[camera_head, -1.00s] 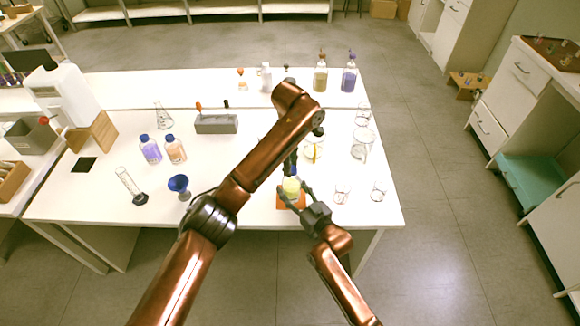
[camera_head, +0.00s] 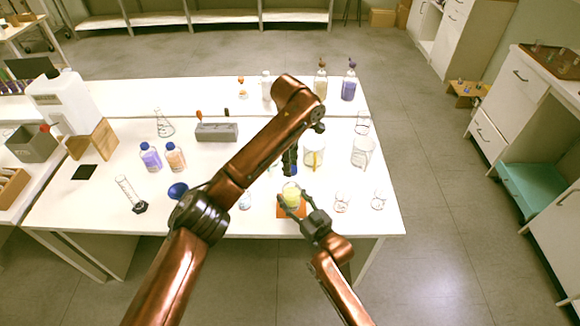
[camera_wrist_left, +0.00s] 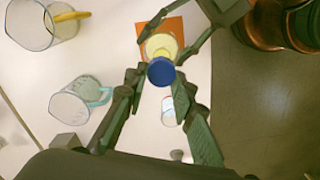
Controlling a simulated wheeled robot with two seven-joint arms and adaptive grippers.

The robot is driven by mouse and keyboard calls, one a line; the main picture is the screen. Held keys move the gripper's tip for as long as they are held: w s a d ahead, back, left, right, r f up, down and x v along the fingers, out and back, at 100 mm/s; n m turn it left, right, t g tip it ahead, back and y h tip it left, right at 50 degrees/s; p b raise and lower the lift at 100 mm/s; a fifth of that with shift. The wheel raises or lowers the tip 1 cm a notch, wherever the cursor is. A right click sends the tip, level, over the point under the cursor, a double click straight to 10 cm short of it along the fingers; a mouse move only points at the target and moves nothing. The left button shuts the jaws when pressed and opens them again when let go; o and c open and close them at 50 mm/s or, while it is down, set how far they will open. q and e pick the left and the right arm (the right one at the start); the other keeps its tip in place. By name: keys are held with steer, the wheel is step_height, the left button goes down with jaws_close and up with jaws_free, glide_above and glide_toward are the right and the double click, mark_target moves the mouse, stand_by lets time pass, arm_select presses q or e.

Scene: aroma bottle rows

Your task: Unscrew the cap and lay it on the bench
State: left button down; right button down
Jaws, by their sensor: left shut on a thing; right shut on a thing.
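The bottle of yellow-green liquid (camera_head: 291,196) stands upright over an orange mat (camera_head: 283,212) near the bench's front edge. My right gripper (camera_head: 292,198) is shut around its body from the front right. My left gripper (camera_head: 290,164) is above the bottle, pointing down, shut on the blue cap (camera_head: 291,171). In the left wrist view the blue cap (camera_wrist_left: 161,71) sits between my left fingertips, in front of the yellow bottle (camera_wrist_left: 161,45). The cap appears slightly above the bottle's mouth; the forearm and fingers partly hide the gap.
Beakers (camera_head: 363,152) and small glasses (camera_head: 342,202) stand right of the bottle. A blue funnel (camera_head: 178,190) is partly behind my left arm. Two capped bottles (camera_head: 150,157) and a grey block (camera_head: 217,132) stand left. Bare bench (camera_head: 95,200) shows at the front left.

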steer(key=c, duration=0.9)
jaws_free()
steer(key=shift+o, duration=0.2)
